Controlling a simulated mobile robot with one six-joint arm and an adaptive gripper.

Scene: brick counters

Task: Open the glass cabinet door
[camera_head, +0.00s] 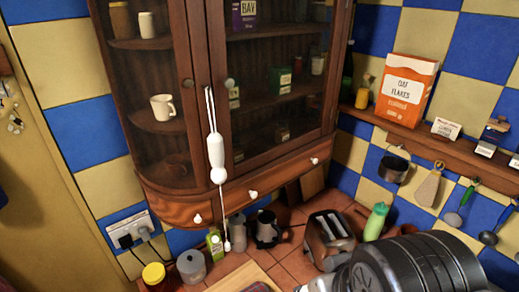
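The wooden glass cabinet (217,50) hangs on the tiled wall in the upper middle of the head view. Its wide right glass door (275,75) looks shut, with a round knob (229,83) at its left edge. The narrower curved left glass section (150,75) also looks shut, with a knob (187,83) at its right edge. Mugs, boxes and jars show behind the glass. A dark, ribbed part of my arm fills the lower right corner. My gripper's fingers are not visible.
A slim white object (216,150) with a thin loop and cord hangs in front of the cabinet's middle. Below stand a toaster (330,238), a green bottle (376,222) and several jars on the counter. A shelf (440,146) with hanging utensils runs to the right.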

